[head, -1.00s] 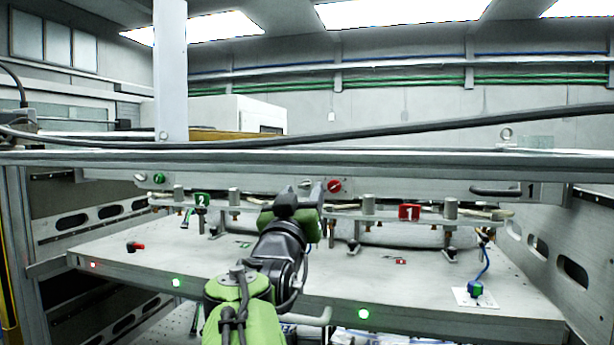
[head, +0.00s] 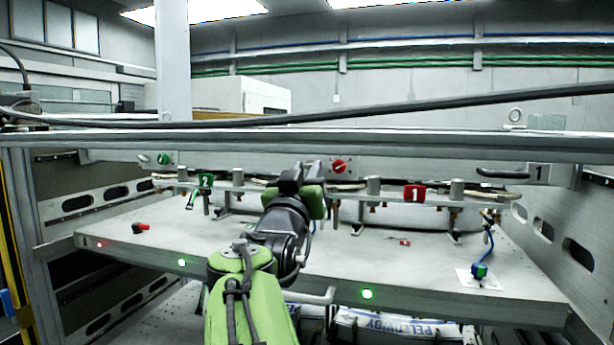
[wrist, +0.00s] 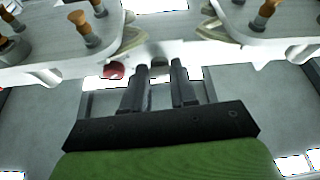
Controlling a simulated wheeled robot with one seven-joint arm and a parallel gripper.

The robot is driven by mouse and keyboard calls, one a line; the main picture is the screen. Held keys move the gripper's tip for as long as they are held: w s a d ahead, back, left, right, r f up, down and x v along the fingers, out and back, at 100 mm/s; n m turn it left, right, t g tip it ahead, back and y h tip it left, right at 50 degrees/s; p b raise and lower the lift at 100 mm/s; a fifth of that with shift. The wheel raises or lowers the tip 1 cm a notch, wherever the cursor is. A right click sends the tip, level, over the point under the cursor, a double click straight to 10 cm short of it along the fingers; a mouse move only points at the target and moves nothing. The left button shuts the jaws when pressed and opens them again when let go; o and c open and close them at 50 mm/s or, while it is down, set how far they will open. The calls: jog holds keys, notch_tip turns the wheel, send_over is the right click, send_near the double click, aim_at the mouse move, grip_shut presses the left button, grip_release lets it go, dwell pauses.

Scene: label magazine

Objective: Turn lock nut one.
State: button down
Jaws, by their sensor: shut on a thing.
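My gripper (head: 308,170) reaches up to the rear panel, just left of the round red knob (head: 338,166). The grey fitting beside that knob, which I take to be lock nut one, is hidden behind my fingers in the head view. In the wrist view, the two dark fingers of my gripper (wrist: 160,66) stand a small gap apart, shut on that nut. The nut cannot be made out clearly between the tips. The red knob (wrist: 115,70) shows just left of the fingers. A red plate marked 1 (head: 414,193) is on the rail to the right.
A green knob (head: 163,158) and a green plate marked 2 (head: 206,181) are at the left. A rail with several posts runs below the panel. A frame beam (head: 430,141) crosses above. The grey table (head: 330,262) below has mostly free room.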

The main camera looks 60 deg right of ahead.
jog(key=m+b, duration=0.1)
jog(key=m+g+b, duration=0.1)
jog(key=m, duration=0.1)
jog(key=m+g+b, duration=0.1)
jog(key=shift+w+f+m, duration=0.15)
jog(key=shift+w+m, duration=0.1)
jog(key=shift+m, duration=0.15)
jog(key=shift+w+r+m+g+b, duration=0.1)
jog(key=shift+m+g+b, duration=0.15)
jog(key=shift+m+g, duration=0.85)
jog(key=shift+r+m+g+b, duration=0.1)
jog(key=shift+m+g+b, duration=0.25)
jog(key=shift+m, duration=1.35)
jog(key=shift+g, duration=0.25)
jog(key=c, duration=0.9)
grip_release()
